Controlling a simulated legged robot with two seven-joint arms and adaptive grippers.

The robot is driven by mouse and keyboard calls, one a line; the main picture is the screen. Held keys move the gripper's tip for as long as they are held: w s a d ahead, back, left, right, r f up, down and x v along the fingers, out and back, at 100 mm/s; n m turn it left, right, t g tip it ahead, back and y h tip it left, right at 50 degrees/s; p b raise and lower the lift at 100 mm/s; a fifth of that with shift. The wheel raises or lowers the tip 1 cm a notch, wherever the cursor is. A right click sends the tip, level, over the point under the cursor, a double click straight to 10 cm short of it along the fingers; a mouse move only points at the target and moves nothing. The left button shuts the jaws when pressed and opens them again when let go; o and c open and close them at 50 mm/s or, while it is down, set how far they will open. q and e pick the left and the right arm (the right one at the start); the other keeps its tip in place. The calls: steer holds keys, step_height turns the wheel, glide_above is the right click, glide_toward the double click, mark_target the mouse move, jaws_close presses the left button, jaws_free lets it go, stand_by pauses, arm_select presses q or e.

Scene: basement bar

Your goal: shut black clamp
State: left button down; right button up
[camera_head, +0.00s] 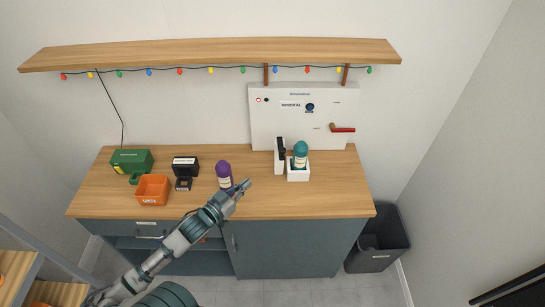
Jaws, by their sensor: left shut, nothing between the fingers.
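A small black piece, which looks like the black clamp (281,149), is on an upright white block beside a teal bottle (300,152) near the back of the counter. It is too small to tell whether it is open or shut. The teal bottle stands in a white holder (299,175). My left gripper (244,185) reaches in from the lower left over the counter's front part. It is shut and empty, to the left of and nearer than the clamp, apart from it. My right gripper is not in view.
A purple bottle (223,172) stands close to my left gripper. An orange bin (152,189), a green box (131,162) and a black box (185,166) are on the left. A white panel (275,122) with a red lever (343,129) stands behind. The counter's right end is clear.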

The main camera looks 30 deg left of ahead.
arm_select(q)
step_height(320, 180, up, 2)
steer(key=p, duration=0.2)
glide_toward(280, 152)
steer(key=shift+t, duration=0.3)
steer(key=w, duration=0.5)
steer(key=shift+w+d+f, duration=0.35)
steer(key=shift+w+f, duration=0.05)
steer(key=shift+w+d+f, duration=0.1)
steer(key=shift+w+f, duration=0.05)
steer(key=shift+w, duration=0.6)
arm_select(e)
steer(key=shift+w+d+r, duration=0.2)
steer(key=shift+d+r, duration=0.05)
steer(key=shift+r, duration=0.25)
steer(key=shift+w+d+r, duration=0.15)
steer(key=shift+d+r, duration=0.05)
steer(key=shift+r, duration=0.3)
